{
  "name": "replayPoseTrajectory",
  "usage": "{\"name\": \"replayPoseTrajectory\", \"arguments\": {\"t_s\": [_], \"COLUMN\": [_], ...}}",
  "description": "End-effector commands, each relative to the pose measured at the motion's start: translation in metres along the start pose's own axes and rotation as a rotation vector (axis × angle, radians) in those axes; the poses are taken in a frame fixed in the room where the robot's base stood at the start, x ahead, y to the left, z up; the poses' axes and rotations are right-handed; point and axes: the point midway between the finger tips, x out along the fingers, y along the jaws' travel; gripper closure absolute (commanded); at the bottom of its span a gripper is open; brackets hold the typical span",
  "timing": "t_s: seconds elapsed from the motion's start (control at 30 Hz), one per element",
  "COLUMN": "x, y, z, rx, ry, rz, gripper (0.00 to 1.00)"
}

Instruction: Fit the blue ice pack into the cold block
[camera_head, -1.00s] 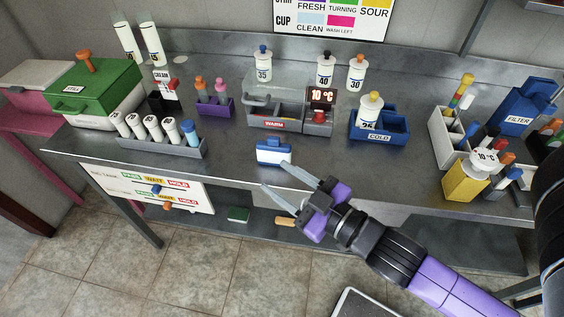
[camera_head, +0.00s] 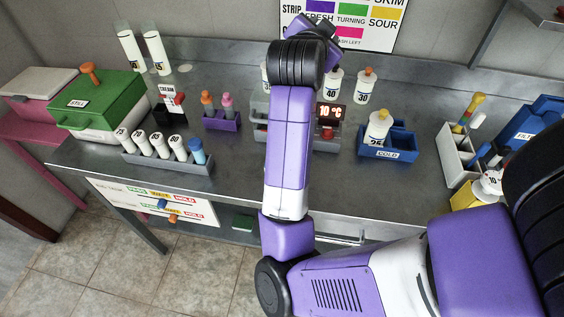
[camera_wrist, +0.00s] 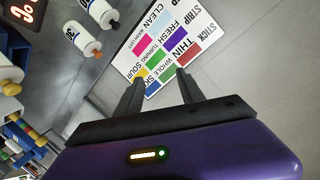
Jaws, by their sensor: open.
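The blue cold block (camera_head: 405,147), labelled COLD, stands on the steel bench right of the middle in the head view. A white bottle with a yellow cap (camera_head: 379,127) sits in its left part; its right part looks empty. The blue ice pack is not visible now; my arm covers the bench front where it stood. My gripper (camera_wrist: 160,88) is open and empty in the wrist view, with its fingers apart in front of the wall chart. In the head view it is high at the back, its fingers hidden behind my wrist.
A warmer with a 10 °C display (camera_head: 331,112) stands left of the cold block, partly behind my arm. A rack of white tubes (camera_head: 170,165) and a purple holder (camera_head: 222,121) stand further left. A white caddy (camera_head: 452,150) stands to the right.

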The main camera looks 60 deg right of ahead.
Motion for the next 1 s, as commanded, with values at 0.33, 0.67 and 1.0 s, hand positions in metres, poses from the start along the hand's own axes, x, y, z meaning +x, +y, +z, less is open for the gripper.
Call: {"name": "replayPoseTrajectory", "arguments": {"t_s": [0.33,0.67,1.0], "x": [-0.045,-0.148,-0.17], "y": [0.051,0.067,0.081], "z": [0.082,0.158,0.185], "rx": [0.485,0.711,0.741], "ry": [-0.411,-0.701,-0.738], "rz": [0.551,1.057,1.18], "gripper": [0.55,0.55,0.55]}}
